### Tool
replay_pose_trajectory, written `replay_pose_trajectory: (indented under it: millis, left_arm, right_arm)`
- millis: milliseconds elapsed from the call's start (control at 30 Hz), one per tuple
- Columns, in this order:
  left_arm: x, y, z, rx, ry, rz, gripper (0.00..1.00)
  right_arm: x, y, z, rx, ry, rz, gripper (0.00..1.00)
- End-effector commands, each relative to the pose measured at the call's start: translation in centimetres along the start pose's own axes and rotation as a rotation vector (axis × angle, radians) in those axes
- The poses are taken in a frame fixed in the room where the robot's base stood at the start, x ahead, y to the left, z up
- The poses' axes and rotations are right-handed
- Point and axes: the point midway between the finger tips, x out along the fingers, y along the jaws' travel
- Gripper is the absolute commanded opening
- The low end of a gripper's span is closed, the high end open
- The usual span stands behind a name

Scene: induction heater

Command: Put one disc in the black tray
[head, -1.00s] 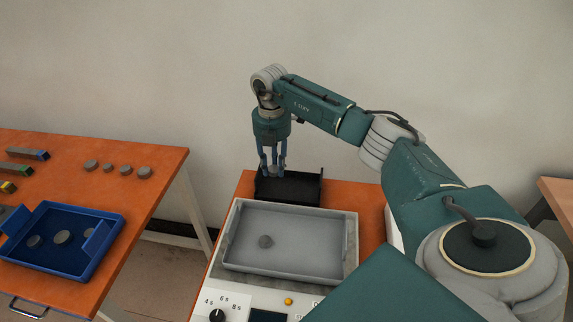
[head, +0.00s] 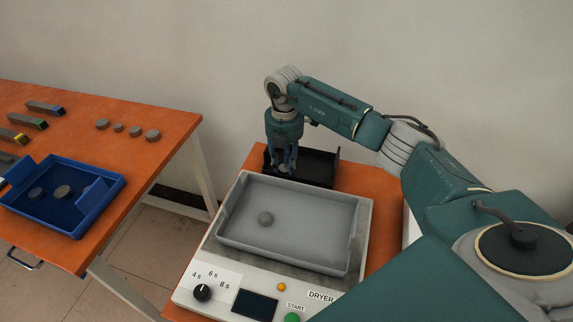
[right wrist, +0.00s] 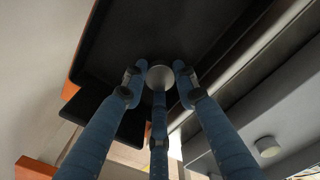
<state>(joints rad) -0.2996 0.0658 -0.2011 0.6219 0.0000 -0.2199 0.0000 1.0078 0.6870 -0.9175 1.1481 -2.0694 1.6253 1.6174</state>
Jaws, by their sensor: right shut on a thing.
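The black tray (head: 321,164) stands behind the grey dryer tray, at the back of the orange surface. My right gripper (head: 286,168) points down over the left part of the black tray. In the right wrist view its blue fingers (right wrist: 158,82) are closed around a small grey disc (right wrist: 160,77) at their tips, with the dark tray floor (right wrist: 180,30) beyond. I cannot tell whether the disc touches the tray floor. In the head view the fingers hide this disc. My left gripper is out of view.
The grey dryer tray (head: 308,252) holds one grey disc (head: 266,219) and sits on the white dryer (head: 225,300). On the left table, a blue tray (head: 80,226) holds discs, several loose discs (head: 119,128) lie behind it, and colour-ended bars (head: 28,121) lie at left.

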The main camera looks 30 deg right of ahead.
Motion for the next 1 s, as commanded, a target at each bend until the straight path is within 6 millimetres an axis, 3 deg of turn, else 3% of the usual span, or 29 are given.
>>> replay_pose_trajectory:
  millis: [133,167,233,667,867,1000]
  left_arm:
    - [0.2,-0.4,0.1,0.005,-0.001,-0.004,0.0]
    - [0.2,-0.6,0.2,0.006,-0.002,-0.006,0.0]
    - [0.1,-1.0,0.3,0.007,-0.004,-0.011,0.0]
    - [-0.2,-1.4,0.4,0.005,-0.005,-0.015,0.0]
    - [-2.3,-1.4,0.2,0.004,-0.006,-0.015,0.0]
    - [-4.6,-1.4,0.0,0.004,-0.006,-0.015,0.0]
  right_arm:
    - [0.5,0.0,0.0,-0.001,0.001,0.0,0.0]
    - [0.4,0.0,0.0,0.0,0.0,0.0,0.32]
    - [0.4,0.0,0.0,0.0,0.0,0.0,0.46]
    - [-0.3,0.1,0.0,-0.001,0.001,0.002,0.47]
    - [-2.8,0.1,0.0,-0.001,0.001,0.002,0.47]
    - [-5.5,0.0,0.0,-0.001,0.0,0.001,0.47]
